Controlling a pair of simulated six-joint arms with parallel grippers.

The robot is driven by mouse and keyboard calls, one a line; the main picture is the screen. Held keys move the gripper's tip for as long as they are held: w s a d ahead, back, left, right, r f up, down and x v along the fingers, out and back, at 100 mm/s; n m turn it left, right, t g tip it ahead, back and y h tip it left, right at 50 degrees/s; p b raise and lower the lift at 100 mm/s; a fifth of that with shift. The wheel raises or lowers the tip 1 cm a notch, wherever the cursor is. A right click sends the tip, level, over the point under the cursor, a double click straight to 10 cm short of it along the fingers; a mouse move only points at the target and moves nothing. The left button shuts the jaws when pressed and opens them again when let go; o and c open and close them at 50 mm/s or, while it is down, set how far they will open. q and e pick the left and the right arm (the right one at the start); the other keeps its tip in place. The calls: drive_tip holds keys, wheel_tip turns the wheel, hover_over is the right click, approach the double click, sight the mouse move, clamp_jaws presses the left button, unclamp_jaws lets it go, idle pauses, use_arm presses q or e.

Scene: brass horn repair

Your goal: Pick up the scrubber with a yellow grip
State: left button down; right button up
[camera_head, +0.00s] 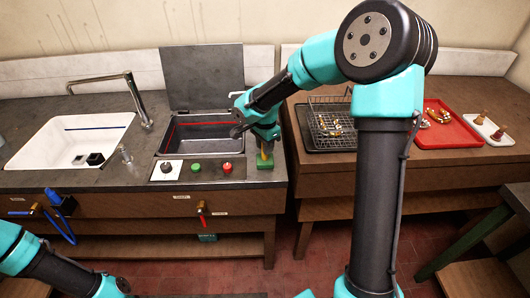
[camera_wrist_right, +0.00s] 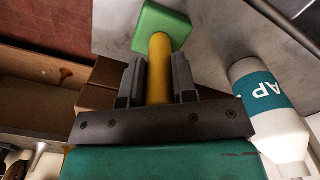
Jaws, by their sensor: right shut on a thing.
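The scrubber shows in the right wrist view with a yellow grip (camera_wrist_right: 158,58) and a square green head (camera_wrist_right: 162,27). My right gripper (camera_wrist_right: 157,82) is shut on the yellow grip, one finger on each side. In the head view my right gripper (camera_head: 264,137) is over the counter's right end, and the scrubber (camera_head: 264,161) hangs below it, partly hidden. I cannot tell whether the green head touches the counter. My left arm enters at the lower left of the head view; its gripper is out of the picture.
A bottle (camera_wrist_right: 268,108) with a teal label stands close beside my right gripper. Left of it are a lidded basin (camera_head: 200,138) and a panel with knobs (camera_head: 197,168). A white sink (camera_head: 40,150) is further left. A red tray (camera_head: 455,132) lies on the right-hand bench.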

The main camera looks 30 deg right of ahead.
drive_tip(key=shift+r, duration=1.3)
drive_tip(key=s+a+r, duration=0.2)
drive_tip(key=s+a, duration=0.6)
drive_tip(key=s, duration=0.5)
drive_tip(key=shift+s+r, duration=0.2)
drive_tip(key=shift+s, duration=0.2)
drive_tip(key=shift+a, duration=0.1)
drive_tip(key=w+a+r+n, duration=0.1)
drive_tip(key=w+r+n, duration=0.3)
drive_tip(key=w+n, duration=0.4)
drive_tip(key=w+a+r+n, duration=0.2)
drive_tip(key=w+r+n, duration=0.1)
drive_tip(key=w+n, duration=0.5)
drive_tip(key=shift+a+r+n, duration=0.15)
drive_tip(key=shift+r+n, duration=0.15)
drive_tip(key=shift+r, duration=0.05)
